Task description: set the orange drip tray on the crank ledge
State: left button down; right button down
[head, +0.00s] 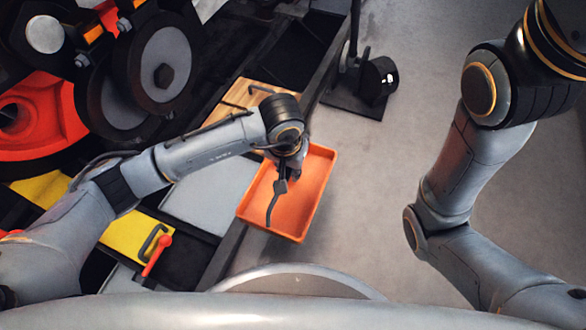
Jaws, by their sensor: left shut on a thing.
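The orange drip tray (312,185) is a shallow rectangular tray in the middle of the head view. My left gripper (276,196) is shut on it, reaching down over its left part; the exact contact is hard to make out. The tray hangs out past the dark edge of the machine, over the grey floor. A small crank with a red handle (158,256) sits by a yellow plate (125,232) at the lower left. A flat grey plate (208,192) lies between it and the tray; I cannot tell which surface is the crank ledge. My right gripper is out of view.
A wooden board with a dark handle (246,95) lies beyond my left wrist. Black wheels (160,65) and a red housing (45,125) fill the upper left. A black stand (375,80) is on the floor. The floor right of the tray is clear up to my right arm.

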pick_arm(q)
jog(key=shift+w+a+f+b, duration=0.15)
jog(key=shift+w+a+f, duration=0.1)
jog(key=shift+a, duration=0.45)
jog(key=shift+w+a+f+b, duration=0.1)
jog(key=shift+w+a+f, duration=0.15)
jog(key=shift+a, duration=0.45)
jog(key=shift+w+a+f+b, duration=0.15)
jog(key=shift+w+a, duration=0.1)
jog(key=shift+a, duration=0.45)
jog(key=shift+w+a+f+b, duration=1.2)
jog(key=shift+w+a+b, duration=0.4)
jog(key=shift+a, duration=3.15)
jog(key=shift+w+a+f+b, duration=1.15)
jog(key=shift+w+a+b, duration=0.45)
jog(key=shift+a, duration=3.15)
jog(key=w+a+f+b, duration=0.2)
jog(key=a+f+b, duration=0.2)
jog(key=f, duration=0.7)
jog(key=shift+a+f+b, duration=0.25)
jog(key=shift+a+b, duration=0.05)
jog(key=c, duration=1.2)
grip_release()
jog(key=shift+a+f, duration=0.1)
